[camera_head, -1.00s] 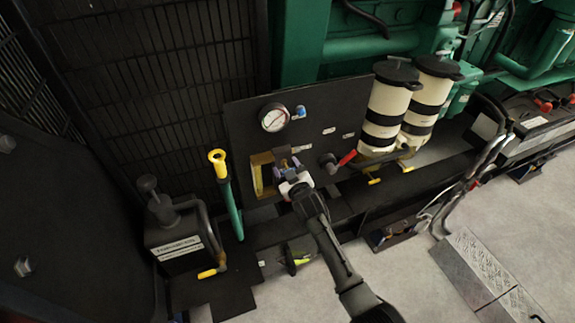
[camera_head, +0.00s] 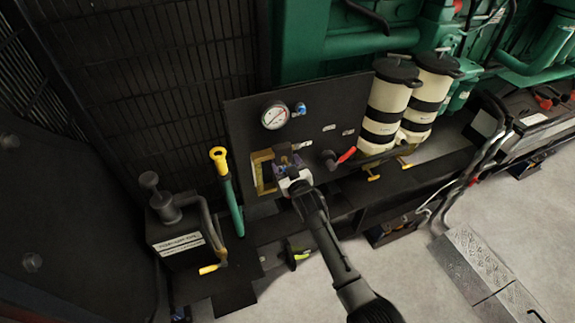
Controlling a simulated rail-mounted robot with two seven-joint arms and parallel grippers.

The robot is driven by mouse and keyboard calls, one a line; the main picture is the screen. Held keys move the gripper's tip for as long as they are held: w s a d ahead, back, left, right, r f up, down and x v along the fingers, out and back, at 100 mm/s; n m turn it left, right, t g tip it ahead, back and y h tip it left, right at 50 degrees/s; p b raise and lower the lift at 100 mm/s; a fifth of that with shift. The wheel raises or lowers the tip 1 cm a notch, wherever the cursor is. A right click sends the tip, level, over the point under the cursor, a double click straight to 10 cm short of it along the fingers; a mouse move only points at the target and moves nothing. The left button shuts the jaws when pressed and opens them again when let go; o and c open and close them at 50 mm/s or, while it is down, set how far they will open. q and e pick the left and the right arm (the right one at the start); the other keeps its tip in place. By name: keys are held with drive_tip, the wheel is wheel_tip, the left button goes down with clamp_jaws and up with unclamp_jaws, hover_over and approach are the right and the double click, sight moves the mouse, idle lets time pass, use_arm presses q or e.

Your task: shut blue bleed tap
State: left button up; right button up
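A small blue tap (camera_head: 300,109) sits on the upper part of the dark panel (camera_head: 345,105), just right of the round gauge. My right gripper (camera_head: 288,168) is lower on the panel, below the blue tap and apart from it. It is at the right side of a yellow frame (camera_head: 259,177), close to a small brownish part. The fingertips are small and partly hidden by the gripper body, so I cannot tell whether they are open or shut on that part. My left gripper is not in view.
A red-handled valve (camera_head: 346,155) is just right of my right gripper. Two cream canisters (camera_head: 387,105) stand farther right. A yellow-topped green lever (camera_head: 228,190) and a black pump unit (camera_head: 178,225) stand to the left. Open floor (camera_head: 400,275) lies at the lower right.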

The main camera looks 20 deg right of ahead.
drive_tip(key=shift+o, duration=0.8)
drive_tip(key=shift+s, duration=0.15)
drive_tip(key=s+p, duration=0.3)
drive_tip(key=s, duration=1)
drive_tip(key=shift+s+d+p, duration=0.15)
drive_tip(key=shift+s+p, duration=0.1)
drive_tip(key=shift+p, duration=0.05)
